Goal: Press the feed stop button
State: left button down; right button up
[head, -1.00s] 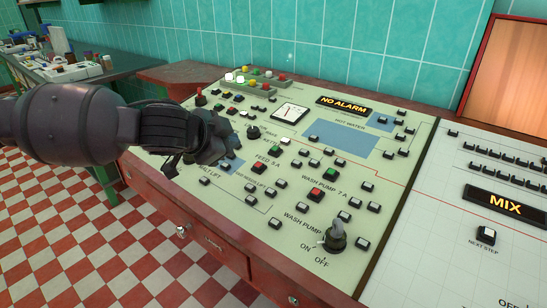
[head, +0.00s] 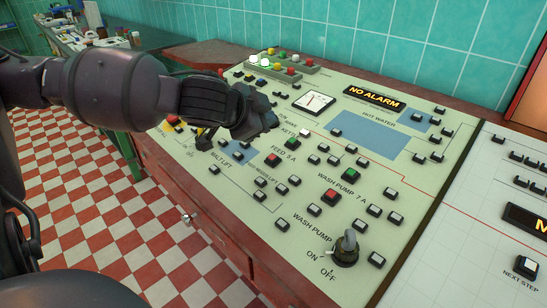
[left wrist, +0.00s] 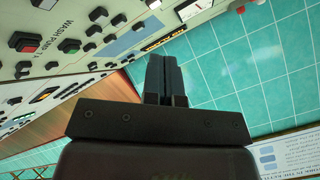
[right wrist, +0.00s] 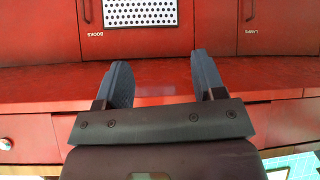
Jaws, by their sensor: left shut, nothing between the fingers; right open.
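The sloping pale green control panel (head: 228,185) fills the middle of the head view. Beside its "FEED 5 A" label are a red button (head: 272,159) and a green button (head: 292,142) above and right of it. Neither label says stop; the red one looks like the feed stop. My left gripper (head: 268,117) is shut and empty, over the panel up and left of these buttons, apparently clear of the red one. Its closed fingers show in the left wrist view (left wrist: 163,76). My right gripper (right wrist: 155,83) is open and empty, outside the head view.
Close by are the wash pump's red button (head: 331,197) and green button (head: 351,174), several small black-and-white buttons and a rotary switch (head: 346,249). A gauge (head: 314,102) and lit "NO ALARM" sign (head: 375,97) lie behind. Red cabinets (right wrist: 220,25) face my right gripper.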

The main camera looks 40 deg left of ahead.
pick_arm(q)
jog(key=b, duration=0.2)
send_over(271, 160)
jog(key=f, duration=0.5)
jog(key=shift+s+f, duration=0.3)
jog(key=shift+f, duration=0.1)
jog(key=shift+w+f+b, duration=0.2)
jog(key=shift+f+b, duration=0.35)
jog(key=shift+f, duration=0.3)
pick_arm(e)
jog(key=shift+w+a+n+t, duration=0.15)
jog(key=shift+w+a+n, duration=0.1)
jog(key=shift+w, duration=0.2)
jog(key=shift+w+a+n+t, duration=0.15)
jog(key=shift+w+n, duration=0.1)
jog(key=shift+w, duration=0.15)
jog(key=shift+f, duration=0.1)
pick_arm(q)
jog(key=shift+f, duration=0.15)
jog(key=shift+w+f, duration=0.1)
jog(key=shift+f, duration=0.2)
pick_arm(e)
jog(key=shift+s+f, duration=0.1)
